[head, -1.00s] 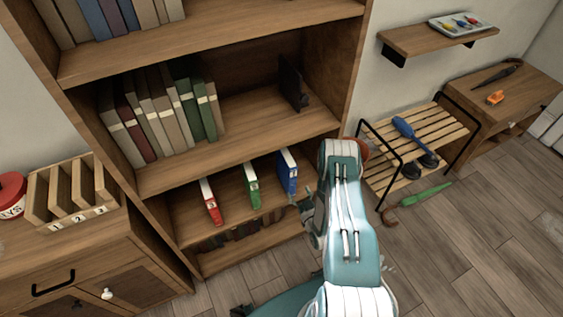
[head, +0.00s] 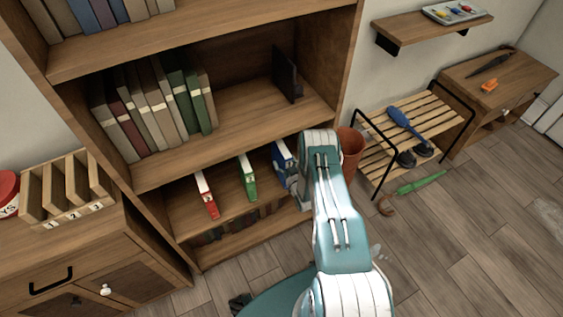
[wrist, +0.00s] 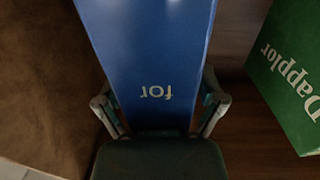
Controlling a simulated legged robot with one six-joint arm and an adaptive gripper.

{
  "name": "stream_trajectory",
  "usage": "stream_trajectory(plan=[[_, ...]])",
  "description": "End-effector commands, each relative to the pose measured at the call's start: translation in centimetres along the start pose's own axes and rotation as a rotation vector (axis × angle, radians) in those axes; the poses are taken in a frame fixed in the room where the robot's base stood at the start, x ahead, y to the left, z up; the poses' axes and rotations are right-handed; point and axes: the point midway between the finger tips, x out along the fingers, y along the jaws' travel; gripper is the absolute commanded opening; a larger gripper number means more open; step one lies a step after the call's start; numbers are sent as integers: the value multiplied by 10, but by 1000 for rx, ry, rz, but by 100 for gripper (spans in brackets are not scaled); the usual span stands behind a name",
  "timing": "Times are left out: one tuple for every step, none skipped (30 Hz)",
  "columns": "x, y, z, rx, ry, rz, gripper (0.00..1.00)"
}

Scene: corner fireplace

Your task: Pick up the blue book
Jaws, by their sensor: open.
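The blue book (head: 283,160) stands upright on the lower shelf of the bookcase, right of the green book, partly hidden by my arm in the head view. In the wrist view the blue book (wrist: 147,45) fills the middle, with the letters "for" upside down on it. My gripper (wrist: 161,108) is open, with one finger on each side of the book's near end. I cannot tell whether the fingers touch it. In the head view the gripper is mostly hidden by my arm.
The green book (head: 247,177) stands to the left, apart from the blue one; it also shows in the wrist view (wrist: 290,75). A red book (head: 206,195) stands further left. A brown pot (head: 350,150) and a slatted rack (head: 440,125) are right of the bookcase.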

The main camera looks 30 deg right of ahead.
Motion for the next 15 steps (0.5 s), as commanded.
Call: stream_trajectory(plan=[[1,0,0,0,-1,0,89],[1,0,0,1,-1,0,89],[0,0,0,1,-1,0,89],[0,0,0,1,-1,0,89],[0,0,0,1,-1,0,89],[0,0,0,1,-1,0,84],[0,0,0,1,-1,0,71],[0,0,0,1,-1,0,57],[0,0,0,1,-1,0,40],[0,0,0,1,-1,0,26],[0,0,0,1,-1,0,13],[0,0,0,1,-1,0,2],[0,0,0,1,-1,0,2],[0,0,0,1,-1,0,2],[0,0,0,1,-1,0,2]])
